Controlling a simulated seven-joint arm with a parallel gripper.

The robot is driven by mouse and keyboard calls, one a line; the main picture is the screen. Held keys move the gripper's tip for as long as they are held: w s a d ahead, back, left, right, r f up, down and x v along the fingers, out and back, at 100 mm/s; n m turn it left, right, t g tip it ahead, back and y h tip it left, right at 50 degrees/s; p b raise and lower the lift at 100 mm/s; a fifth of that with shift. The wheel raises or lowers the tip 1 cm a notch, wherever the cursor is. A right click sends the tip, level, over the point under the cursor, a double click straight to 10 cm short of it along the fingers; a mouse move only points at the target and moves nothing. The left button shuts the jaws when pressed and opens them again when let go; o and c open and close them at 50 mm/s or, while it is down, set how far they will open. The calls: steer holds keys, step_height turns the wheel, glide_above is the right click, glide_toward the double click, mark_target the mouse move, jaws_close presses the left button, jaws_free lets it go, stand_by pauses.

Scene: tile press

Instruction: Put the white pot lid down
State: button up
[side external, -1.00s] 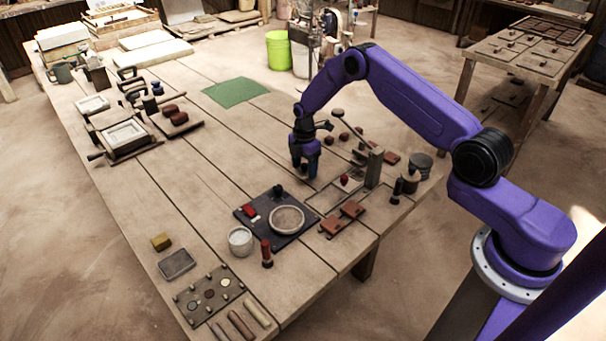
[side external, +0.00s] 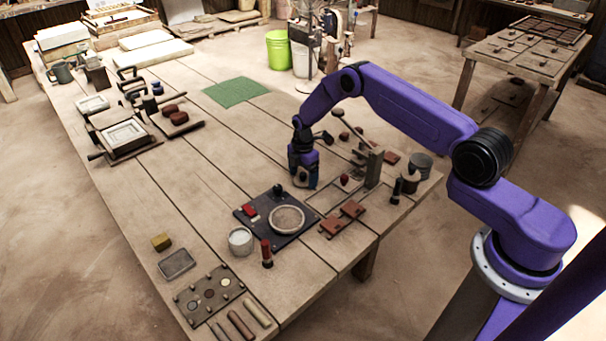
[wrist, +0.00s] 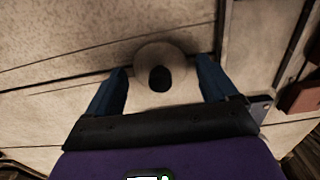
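The white pot lid (wrist: 180,92) is a pale round disc with a dark knob at its middle. In the side external view my gripper (side external: 303,184) points down, low over the table, left of the metal frame with a lever. The lid is mostly hidden there by the fingers. I cannot tell whether its underside touches the table.
In front of my gripper lies a dark board (side external: 258,222) with a round pale dish (side external: 287,219). A white cup (side external: 240,241) and red-topped stamp (side external: 266,253) stand nearby. Red-brown tiles (side external: 352,209) lie to the right. Bare planks and a green mat (side external: 235,91) lie beyond.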

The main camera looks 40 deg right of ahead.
mark_target(303, 174)
stand_by(0.3)
step_height(303, 174, up, 12)
steer(key=shift+r, duration=0.2)
stand_by(0.4)
steer(key=s+a+r+m, duration=0.2)
steer(key=s+a+r, duration=1.3)
steer(key=s+a, duration=0.15)
steer(key=s+d+r+m, duration=0.1)
steer(key=s+d+r, duration=0.1)
steer(key=s, duration=1.2)
steer(key=s+d+r+m, duration=0.2)
steer(key=s+d, duration=0.1)
steer(key=s, duration=1.1)
steer(key=shift+d, duration=0.35)
